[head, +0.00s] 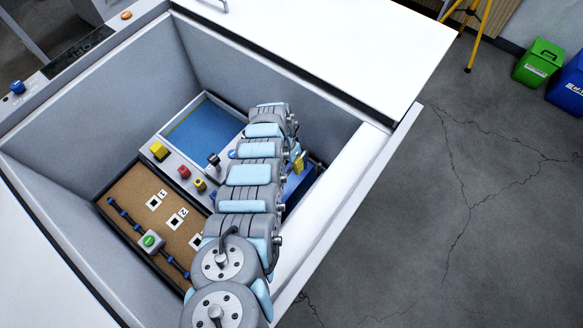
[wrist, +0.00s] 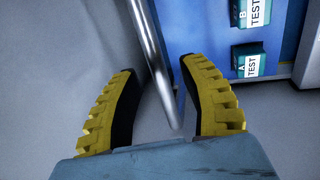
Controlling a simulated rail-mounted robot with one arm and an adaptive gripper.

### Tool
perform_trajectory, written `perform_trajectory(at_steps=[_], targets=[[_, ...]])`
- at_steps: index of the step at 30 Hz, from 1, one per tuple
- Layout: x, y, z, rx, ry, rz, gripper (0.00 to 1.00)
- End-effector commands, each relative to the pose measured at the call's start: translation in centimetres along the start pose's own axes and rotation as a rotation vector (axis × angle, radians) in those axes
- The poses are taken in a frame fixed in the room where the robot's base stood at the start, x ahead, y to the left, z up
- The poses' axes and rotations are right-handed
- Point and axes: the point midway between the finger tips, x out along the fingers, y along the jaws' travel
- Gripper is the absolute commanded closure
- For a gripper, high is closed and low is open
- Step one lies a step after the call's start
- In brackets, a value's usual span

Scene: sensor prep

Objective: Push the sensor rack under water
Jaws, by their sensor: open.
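My gripper (wrist: 160,68) is open in the wrist view, its yellow ribbed fingers spread on either side of a shiny metal rod (wrist: 152,50). I see no contact between the fingers and the rod. To the right is a blue panel (wrist: 205,30), which looks like the sensor rack, with teal blocks marked A and B TEST. In the head view, a blue part (head: 298,188) shows beside my arm, mostly hidden. A yellow part of my gripper (head: 299,162) shows there. A rectangular basin with a blue surface, likely the water (head: 205,128), lies left of my arm.
Grey walls (head: 90,110) enclose the sunken work area. A panel beside the basin carries a yellow block (head: 158,150), a red knob (head: 184,171) and a black lever (head: 213,159). A brown board (head: 140,190) with numbered markers and a green-buttoned box (head: 150,240) lies at lower left.

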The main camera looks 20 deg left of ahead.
Motion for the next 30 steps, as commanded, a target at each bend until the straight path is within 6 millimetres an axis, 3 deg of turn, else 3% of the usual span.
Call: perform_trajectory(at_steps=[12,17,30], targets=[[0.57,0.02,-0.03,0.000,0.000,0.000,0.56],[0.58,0.02,-0.01,0.000,0.000,0.000,1.00],[0.87,-0.01,-0.01,0.000,0.000,0.000,1.00]])
